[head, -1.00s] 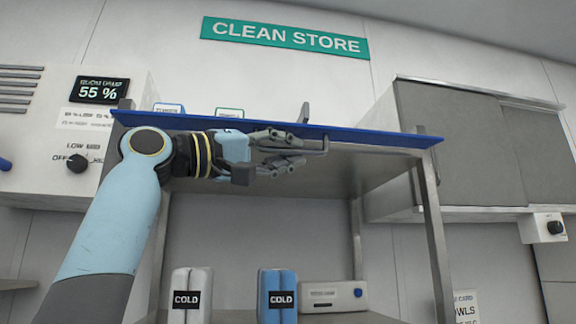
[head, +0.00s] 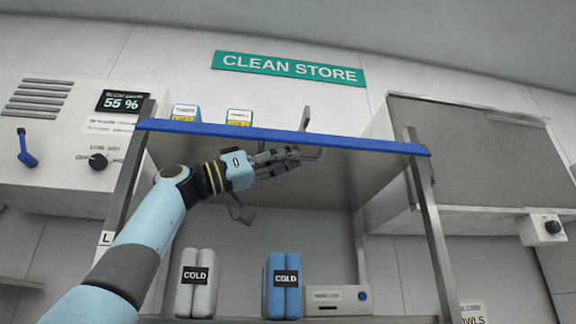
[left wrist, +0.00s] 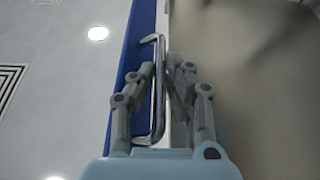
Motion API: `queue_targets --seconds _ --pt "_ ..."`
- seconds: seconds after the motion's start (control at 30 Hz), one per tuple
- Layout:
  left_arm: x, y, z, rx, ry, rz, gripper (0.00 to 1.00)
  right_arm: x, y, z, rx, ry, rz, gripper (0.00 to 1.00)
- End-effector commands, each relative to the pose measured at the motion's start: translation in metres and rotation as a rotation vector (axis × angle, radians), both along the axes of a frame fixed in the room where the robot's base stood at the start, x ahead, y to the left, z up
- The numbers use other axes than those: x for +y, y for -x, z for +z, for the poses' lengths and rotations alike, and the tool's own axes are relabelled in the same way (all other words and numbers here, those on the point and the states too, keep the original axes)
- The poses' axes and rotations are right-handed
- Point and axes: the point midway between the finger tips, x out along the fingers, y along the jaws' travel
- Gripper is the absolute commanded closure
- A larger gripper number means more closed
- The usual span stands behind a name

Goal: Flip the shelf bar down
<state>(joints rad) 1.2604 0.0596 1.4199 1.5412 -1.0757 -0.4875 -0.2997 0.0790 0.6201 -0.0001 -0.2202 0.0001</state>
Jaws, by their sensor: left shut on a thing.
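The shelf bar is a long blue strip (head: 215,130) across the front of the upper shelf, between two grey posts. A thin metal handle (head: 322,153) sticks out from it and shows as an upright rod in the left wrist view (left wrist: 158,90). My left gripper (head: 297,154) is shut on this handle, just below the strip. In the left wrist view its fingers (left wrist: 158,88) lie on both sides of the rod. The fingers partly hide the handle in the head view. My right gripper is not in view.
Two small labelled boxes (head: 185,113) stand above the strip on the left. White and blue COLD packs (head: 195,285) stand below, beside a white device (head: 338,300). A grey post (head: 433,230) stands at right. A grey cabinet (head: 475,150) is beyond it.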

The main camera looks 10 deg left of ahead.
Motion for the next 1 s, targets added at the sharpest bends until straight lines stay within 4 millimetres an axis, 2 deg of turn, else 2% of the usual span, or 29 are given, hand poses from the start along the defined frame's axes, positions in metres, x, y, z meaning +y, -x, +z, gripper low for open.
queue_targets --seconds 0.3,0.8,0.83,0.87,1.0 --pt "0.0020 -0.0064 -0.0013 -0.097 -0.035 0.001 1.00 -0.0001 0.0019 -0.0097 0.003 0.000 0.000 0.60" --pt "0.0022 -0.0071 0.0001 -0.115 -0.039 0.002 1.00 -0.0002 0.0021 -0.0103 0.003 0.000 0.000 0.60" --pt "0.0023 -0.0071 0.0002 -0.115 -0.039 0.003 0.86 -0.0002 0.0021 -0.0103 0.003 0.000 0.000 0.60" --pt "0.0023 -0.0071 0.0002 -0.114 -0.039 0.003 0.82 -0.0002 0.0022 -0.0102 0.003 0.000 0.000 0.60" --pt "0.0022 -0.0069 0.0002 -0.114 -0.039 0.002 0.79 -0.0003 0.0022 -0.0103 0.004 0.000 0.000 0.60"
